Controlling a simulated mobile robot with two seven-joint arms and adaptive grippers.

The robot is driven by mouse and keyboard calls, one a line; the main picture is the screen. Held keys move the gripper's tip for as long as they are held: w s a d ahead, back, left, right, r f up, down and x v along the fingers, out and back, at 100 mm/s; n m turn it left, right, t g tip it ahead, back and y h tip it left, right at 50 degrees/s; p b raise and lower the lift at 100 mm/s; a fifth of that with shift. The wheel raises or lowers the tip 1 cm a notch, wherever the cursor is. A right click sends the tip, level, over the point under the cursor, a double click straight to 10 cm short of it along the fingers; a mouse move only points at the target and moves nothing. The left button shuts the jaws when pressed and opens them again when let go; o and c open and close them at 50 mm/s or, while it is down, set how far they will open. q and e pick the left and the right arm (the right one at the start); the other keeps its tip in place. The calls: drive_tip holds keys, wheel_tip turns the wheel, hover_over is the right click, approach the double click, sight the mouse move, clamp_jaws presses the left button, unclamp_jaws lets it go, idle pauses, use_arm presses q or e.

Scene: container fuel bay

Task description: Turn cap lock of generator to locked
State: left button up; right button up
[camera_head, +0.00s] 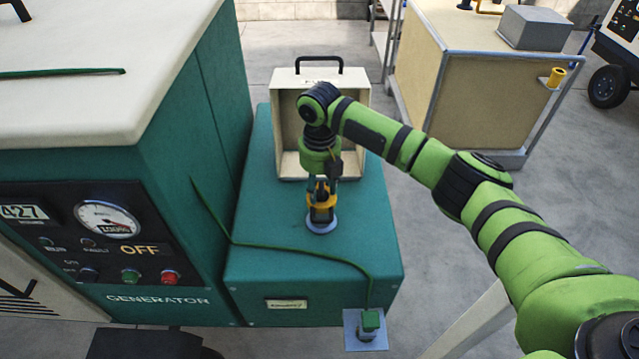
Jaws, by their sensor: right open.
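The generator (180,255) is a teal and cream machine at the left with a gauge and the word OFF on its panel. A lower teal block (300,262) adjoins its right side. On the block's top, a pale blue-grey disc (322,228) surrounds the foot of a dark and yellow fitting, which appears to be the cap lock. My right gripper (321,200) points straight down over this fitting and is open. The gripper and arm hide much of the fitting, so its lock position and any contact cannot be told. My left gripper is not in view.
An open cream box-like cover (349,77) with a black handle stands behind the fitting. A wooden crate (470,85) stands beyond, with grey floor between.

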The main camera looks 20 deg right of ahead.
clamp_jaws()
